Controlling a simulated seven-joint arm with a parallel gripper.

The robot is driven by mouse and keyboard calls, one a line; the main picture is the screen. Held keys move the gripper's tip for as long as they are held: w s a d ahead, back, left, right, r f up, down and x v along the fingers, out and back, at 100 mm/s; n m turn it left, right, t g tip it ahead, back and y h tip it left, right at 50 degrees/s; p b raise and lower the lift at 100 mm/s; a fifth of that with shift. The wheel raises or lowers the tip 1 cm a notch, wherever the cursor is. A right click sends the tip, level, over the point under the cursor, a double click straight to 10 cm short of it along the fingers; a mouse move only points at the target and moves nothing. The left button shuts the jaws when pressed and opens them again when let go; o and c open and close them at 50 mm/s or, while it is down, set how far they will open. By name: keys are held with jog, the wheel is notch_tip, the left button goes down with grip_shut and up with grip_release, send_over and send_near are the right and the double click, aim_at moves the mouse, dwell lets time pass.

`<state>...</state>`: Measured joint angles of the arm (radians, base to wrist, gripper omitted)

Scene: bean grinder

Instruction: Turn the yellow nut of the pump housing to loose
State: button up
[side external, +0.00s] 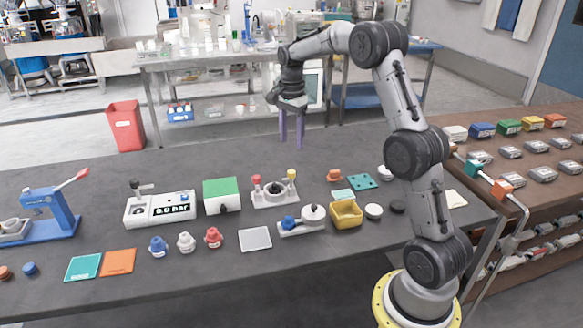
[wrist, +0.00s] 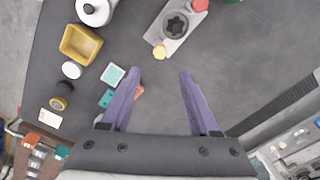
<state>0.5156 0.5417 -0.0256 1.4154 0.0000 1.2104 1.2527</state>
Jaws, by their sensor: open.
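The pump housing (side external: 268,203) is a light grey block with a dark star-shaped part in its middle, standing on the table. Its yellow nut (side external: 292,175) sits upright at the right end and a red nut (side external: 256,181) at the left end. In the wrist view the housing (wrist: 184,24) is at the top, with the yellow nut (wrist: 160,52) at its near end. My gripper (side external: 291,145) is open and empty, its purple fingers pointing down well above the table. In the wrist view the yellow nut appears just beyond the gap between the fingertips (wrist: 158,72).
A green-topped box (side external: 222,195) stands left of the housing. A grey device with a round white part (side external: 313,213) and a yellow bin (side external: 346,213) are in front and to the right. Teal plates (side external: 362,181) and an orange piece (side external: 334,175) lie to the right.

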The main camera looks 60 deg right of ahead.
aim_at(292, 171)
notch_tip(292, 171, down, 10)
jog(key=shift+f, duration=0.2)
jog(key=shift+c, duration=0.4)
grip_shut()
